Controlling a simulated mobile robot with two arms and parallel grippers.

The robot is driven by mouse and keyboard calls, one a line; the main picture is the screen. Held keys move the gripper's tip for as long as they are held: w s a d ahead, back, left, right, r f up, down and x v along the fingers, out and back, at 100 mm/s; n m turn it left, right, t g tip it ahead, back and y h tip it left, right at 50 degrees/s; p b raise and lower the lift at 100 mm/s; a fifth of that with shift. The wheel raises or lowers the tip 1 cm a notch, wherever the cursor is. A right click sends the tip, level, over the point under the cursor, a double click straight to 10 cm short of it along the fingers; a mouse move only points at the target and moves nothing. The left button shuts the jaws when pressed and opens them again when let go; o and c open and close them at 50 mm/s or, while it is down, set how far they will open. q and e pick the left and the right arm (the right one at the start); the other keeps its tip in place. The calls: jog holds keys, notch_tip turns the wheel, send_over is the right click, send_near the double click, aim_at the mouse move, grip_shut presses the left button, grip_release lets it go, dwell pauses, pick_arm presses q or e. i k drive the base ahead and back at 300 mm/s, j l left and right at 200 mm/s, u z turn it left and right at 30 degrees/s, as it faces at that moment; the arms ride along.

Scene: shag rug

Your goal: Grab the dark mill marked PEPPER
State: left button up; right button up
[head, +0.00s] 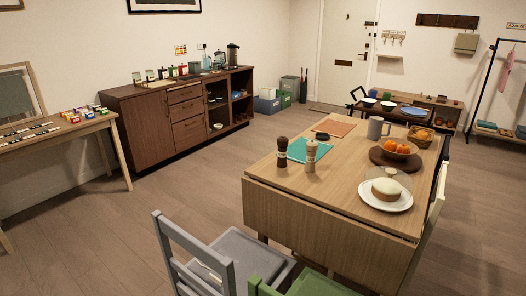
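A dark brown mill (282,152) stands upright near the left edge of the wooden dining table (325,205). Any marking on it is too small to read. A lighter beige mill (311,156) stands upright just to its right, a small gap apart. Both stand beside a teal placemat (312,149). Neither of my grippers shows in the head view.
On the table are a plate with a cake (386,200), a bowl of oranges (398,150), a grey jug (376,128) and a basket (420,137). A grey chair (222,262) and a green chair (310,285) stand at the near side. The floor left of the table is clear.

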aim_at(282, 163)
jog(key=i+j+u, duration=0.6)
jog(key=u, duration=0.25)
jog(key=i+j+u, duration=0.15)
jog(key=i+u, duration=0.65)
jog(key=i+j+z, duration=0.1)
jog(key=i, duration=0.45)
jog(key=i+j+z, duration=0.15)
jog(key=i, duration=0.4)
jog(key=i+j+z, duration=0.1)
jog(key=i, duration=0.45)
jog(key=i+l+z, duration=0.15)
jog(key=z, duration=0.3)
jog(key=i+z, duration=0.6)
jog(key=z, duration=0.3)
jog(key=i+j+z, duration=0.1)
jog(key=z, duration=0.35)
jog(key=i+j+z, duration=0.25)
jog(key=z, duration=0.2)
jog(key=i+j, duration=0.05)
jog(key=i, duration=0.05)
